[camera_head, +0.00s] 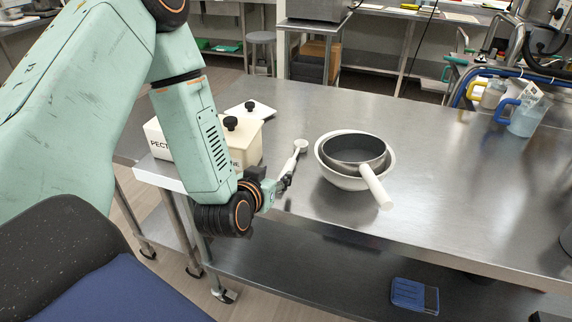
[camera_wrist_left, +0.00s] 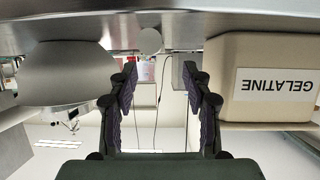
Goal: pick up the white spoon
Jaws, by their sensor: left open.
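The white spoon (camera_head: 294,158) lies on the steel table between the lidded containers and the bowl. Its round end points away from me. My left gripper (camera_head: 285,183) is low over the table's near edge, at the near end of the spoon's handle. In the left wrist view, which is upside down, my left gripper (camera_wrist_left: 160,78) is open, with its fingers apart. A pale round shape, apparently the spoon's end (camera_wrist_left: 150,41), shows beyond and between the fingers. I cannot tell whether the handle lies between them. My right gripper is not in view.
A white bowl (camera_head: 328,172) with a dark-lined pan (camera_head: 354,148) in it stands to the right, its pan handle sticking out toward me. The gelatine container (camera_wrist_left: 265,105) stands close on the other side. The table's middle right is clear.

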